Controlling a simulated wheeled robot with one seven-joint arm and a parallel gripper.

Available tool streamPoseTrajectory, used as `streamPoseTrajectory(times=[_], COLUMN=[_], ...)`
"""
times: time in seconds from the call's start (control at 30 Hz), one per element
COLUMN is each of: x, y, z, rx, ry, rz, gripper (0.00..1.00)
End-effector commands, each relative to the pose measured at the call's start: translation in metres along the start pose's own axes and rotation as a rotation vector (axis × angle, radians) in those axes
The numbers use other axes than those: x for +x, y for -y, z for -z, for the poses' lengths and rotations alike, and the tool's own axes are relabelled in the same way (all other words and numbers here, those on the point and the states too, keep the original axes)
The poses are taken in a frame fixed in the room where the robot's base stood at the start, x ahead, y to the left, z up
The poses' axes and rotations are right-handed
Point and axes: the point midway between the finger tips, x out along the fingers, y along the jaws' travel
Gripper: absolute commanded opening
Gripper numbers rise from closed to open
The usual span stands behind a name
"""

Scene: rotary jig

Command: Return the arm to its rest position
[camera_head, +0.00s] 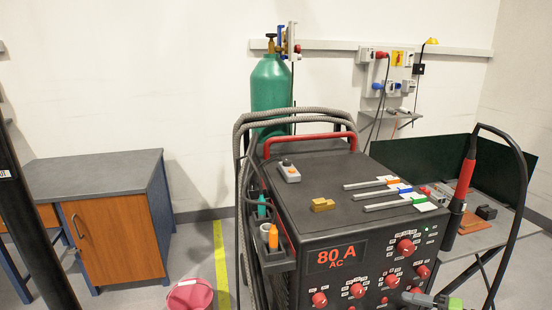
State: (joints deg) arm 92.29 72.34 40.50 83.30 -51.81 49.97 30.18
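My gripper is not in view, and I cannot make out its state. No part that I can surely call my arm shows in this view. A dark slanted bar runs down the left edge of the picture; I cannot tell what it belongs to.
A black welding machine (330,222) marked 80 A stands close at centre right, with small items on top. Hoses and a green gas cylinder (270,92) are behind it. A cabinet (95,178) stands left, a pink bucket (189,296) on the floor, a work table (476,240) right.

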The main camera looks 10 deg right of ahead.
Motion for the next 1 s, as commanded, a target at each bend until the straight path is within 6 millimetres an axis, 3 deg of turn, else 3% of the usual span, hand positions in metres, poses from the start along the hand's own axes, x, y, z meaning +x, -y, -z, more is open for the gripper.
streamPoseTrajectory(times=[0.03, 0.1, 0.2, 0.37, 0.53, 0.7, 1.0], x=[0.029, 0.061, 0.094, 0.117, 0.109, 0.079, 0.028], y=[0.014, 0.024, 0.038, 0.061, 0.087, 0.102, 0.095], z=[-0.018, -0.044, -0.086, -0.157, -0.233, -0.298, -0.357], rx=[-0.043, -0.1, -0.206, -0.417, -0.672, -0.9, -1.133], ry=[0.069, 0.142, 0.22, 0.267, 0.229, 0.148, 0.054], rz=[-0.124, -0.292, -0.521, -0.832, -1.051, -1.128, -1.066], gripper=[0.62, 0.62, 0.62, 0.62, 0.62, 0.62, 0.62])
